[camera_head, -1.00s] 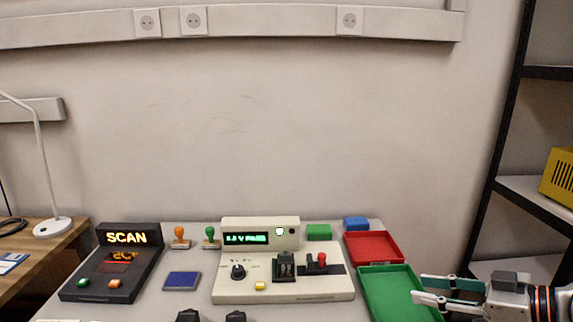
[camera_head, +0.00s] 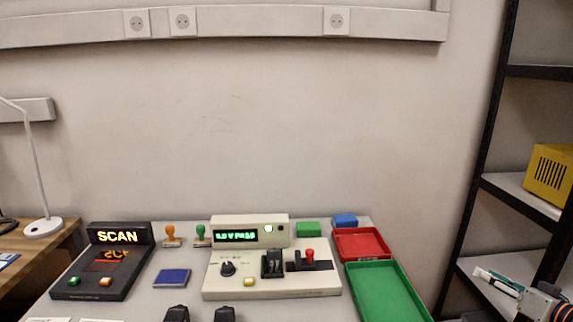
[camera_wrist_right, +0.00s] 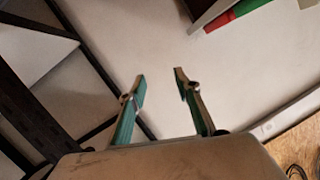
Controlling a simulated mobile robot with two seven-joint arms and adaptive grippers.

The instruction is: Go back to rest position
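My right gripper (camera_head: 497,281) is at the lower right of the head view, to the right of the table and in front of the shelf rack. In the right wrist view its two teal-lined fingers (camera_wrist_right: 161,84) stand apart with nothing between them. It is clear of the trays. My left gripper is not in view.
The table holds a scan unit (camera_head: 112,261), a beige tester (camera_head: 270,281) with lit green text, a blue pad (camera_head: 172,278), stamps, a red tray (camera_head: 361,244) and an empty green tray (camera_head: 388,291). A black-framed rack (camera_head: 525,202) with a yellow box (camera_head: 551,174) stands right.

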